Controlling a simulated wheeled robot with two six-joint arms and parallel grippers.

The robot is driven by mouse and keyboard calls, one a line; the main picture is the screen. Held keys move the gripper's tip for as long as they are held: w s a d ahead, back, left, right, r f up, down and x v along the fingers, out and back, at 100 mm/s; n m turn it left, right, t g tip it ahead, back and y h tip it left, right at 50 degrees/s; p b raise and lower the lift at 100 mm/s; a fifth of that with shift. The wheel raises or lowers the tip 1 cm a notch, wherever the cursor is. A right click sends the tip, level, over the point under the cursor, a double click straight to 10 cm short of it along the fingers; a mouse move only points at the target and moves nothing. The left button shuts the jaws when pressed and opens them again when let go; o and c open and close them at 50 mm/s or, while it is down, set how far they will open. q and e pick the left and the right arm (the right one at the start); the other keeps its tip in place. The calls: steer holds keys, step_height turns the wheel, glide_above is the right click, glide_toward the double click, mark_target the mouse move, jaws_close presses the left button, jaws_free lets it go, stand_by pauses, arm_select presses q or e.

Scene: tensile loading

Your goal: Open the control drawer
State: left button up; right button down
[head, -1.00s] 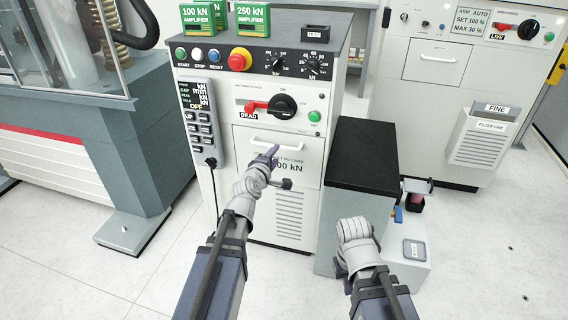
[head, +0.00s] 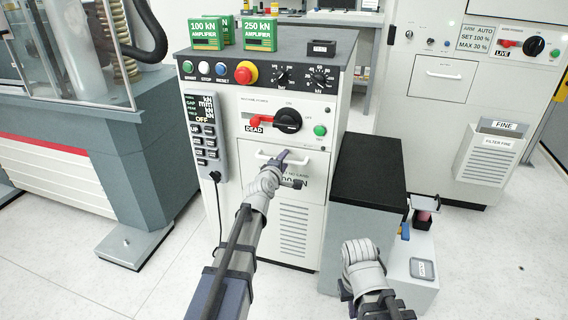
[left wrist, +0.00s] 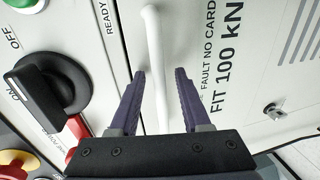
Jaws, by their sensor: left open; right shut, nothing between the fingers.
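The control drawer (head: 316,168) is a cream panel on the grey test cabinet, under the red and black power switch (head: 288,120). Its front looks flush with the cabinet. Its white bar handle (head: 262,154) also shows in the left wrist view (left wrist: 154,45). My left gripper (head: 283,157) is at the handle. In the left wrist view its two dark purple fingers (left wrist: 160,85) stand open, one on each side of the bar, with gaps visible. The drawer's lower text is partly hidden by my left arm. My right arm's wrist shows low in the head view, but its fingers are hidden.
A keypad box (head: 206,137) hangs left of the drawer. A grey pedestal with a black top (head: 367,172) stands close on the right. Green amplifier boxes (head: 259,34) sit on the cabinet top. A second cabinet (head: 440,110) stands behind. Floor in front is clear.

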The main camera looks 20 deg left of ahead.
arm_select(q)
steer(key=shift+c, duration=0.4)
jaws_close()
stand_by(1.0)
